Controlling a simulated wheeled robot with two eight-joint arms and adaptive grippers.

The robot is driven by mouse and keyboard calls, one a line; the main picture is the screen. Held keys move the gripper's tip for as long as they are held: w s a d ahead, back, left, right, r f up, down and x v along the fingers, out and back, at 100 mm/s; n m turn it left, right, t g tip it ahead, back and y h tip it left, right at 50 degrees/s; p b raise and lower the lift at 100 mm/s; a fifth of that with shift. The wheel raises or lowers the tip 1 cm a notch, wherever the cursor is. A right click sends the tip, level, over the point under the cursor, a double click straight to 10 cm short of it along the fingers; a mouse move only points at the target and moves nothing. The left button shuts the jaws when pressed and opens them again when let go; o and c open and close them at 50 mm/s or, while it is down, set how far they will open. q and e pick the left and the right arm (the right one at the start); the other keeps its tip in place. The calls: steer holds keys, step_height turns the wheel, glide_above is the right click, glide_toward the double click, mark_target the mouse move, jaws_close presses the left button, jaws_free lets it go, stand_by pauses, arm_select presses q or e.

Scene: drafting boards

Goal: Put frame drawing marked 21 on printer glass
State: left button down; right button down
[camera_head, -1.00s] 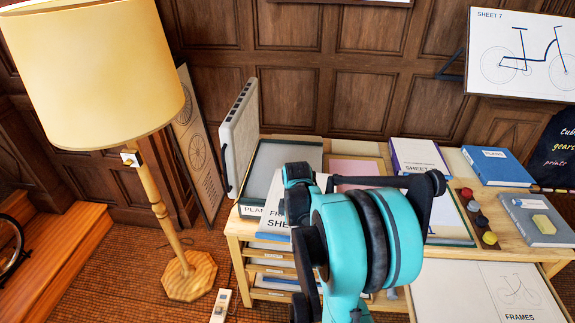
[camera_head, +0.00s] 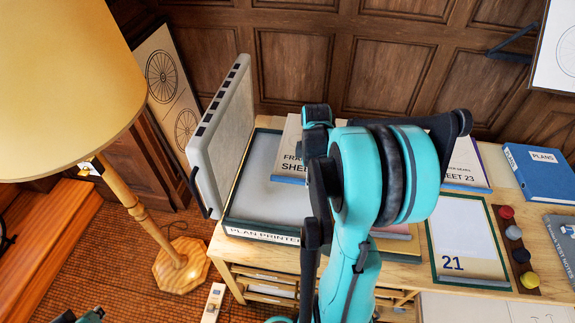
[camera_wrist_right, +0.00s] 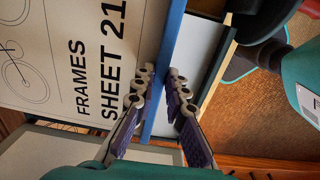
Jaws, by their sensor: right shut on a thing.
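The frame drawing (camera_head: 289,160), a white sheet reading FRAMES SHEET 21 with a blue edge strip, is partly hidden by my right arm in the head view. It appears over the right part of the plan printer's glass (camera_head: 258,185); whether it touches cannot be told. In the right wrist view, my right gripper (camera_wrist_right: 163,82) is shut on the drawing's (camera_wrist_right: 85,60) blue edge. The printer lid (camera_head: 222,135) stands open at the glass's left. My left gripper (camera_head: 82,316) shows only partly at the bottom left edge, away from the printer; its opening is unclear.
A green-edged tray marked 21 (camera_head: 452,265) lies on the table to the right, with colored knobs (camera_head: 507,213) beside it. The SHEET 23 drawing (camera_head: 462,178) and a blue PLANS binder (camera_head: 541,172) lie behind. A lamp (camera_head: 145,205) stands left of the table.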

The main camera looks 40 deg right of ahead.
steer(key=b, duration=0.3)
glide_above(277, 215)
step_height(277, 215, down, 7)
steer(key=shift+r, duration=0.1)
steer(key=shift+a, duration=0.1)
step_height(277, 215, down, 4)
steer(key=shift+f+b, duration=0.1)
steer(key=shift+b, duration=0.8)
steer(key=c, duration=1.6)
jaws_free()
steer(key=shift+o, duration=0.2)
